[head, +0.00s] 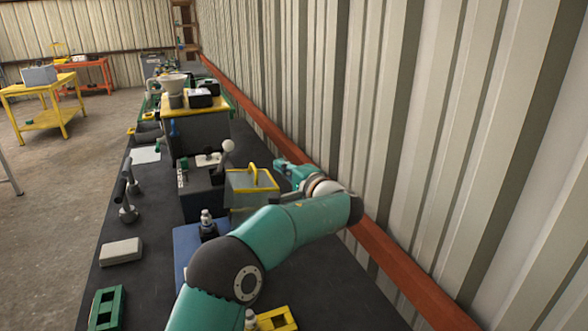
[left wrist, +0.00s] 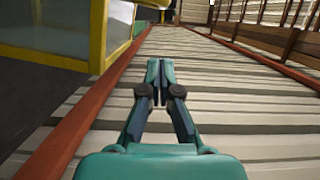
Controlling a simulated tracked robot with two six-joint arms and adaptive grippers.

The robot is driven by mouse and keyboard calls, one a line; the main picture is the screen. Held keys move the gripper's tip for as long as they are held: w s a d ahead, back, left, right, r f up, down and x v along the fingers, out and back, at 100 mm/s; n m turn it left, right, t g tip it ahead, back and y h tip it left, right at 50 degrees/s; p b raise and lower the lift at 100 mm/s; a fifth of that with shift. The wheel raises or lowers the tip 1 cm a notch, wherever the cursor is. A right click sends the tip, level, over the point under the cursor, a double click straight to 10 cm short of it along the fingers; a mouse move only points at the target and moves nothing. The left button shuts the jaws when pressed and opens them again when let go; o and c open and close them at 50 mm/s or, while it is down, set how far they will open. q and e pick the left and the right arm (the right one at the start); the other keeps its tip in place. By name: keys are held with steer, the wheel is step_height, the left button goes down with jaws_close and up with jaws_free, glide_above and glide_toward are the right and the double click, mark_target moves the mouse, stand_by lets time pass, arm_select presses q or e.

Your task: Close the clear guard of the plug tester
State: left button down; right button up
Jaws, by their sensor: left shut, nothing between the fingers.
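The clear guard (head: 236,181) of the plug tester has a yellow frame and a yellow arched bar. It is at the middle of the head view, right beside a dark grey unit (head: 203,203) with a white-knobbed lever. In the left wrist view a yellow-edged clear panel (left wrist: 62,28) fills the upper left. My left gripper (head: 281,164) is just right of and beyond the guard, near the wall. Its fingers (left wrist: 160,68) are together and empty, apart from the panel in the left wrist view. My left arm covers part of the bench in front. My right gripper is out of view.
A corrugated wall with a red rail (head: 392,253) runs close along the right of the dark bench (head: 141,250). A grey block (head: 121,251), a green holder (head: 106,309) and a dark metal stand (head: 128,213) are at the left. A yellow-topped box (head: 200,133) stands behind.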

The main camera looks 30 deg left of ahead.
mark_target(266, 182)
arm_select(q)
steer(key=shift+s+a, duration=1.4)
steer(key=shift+a, duration=0.15)
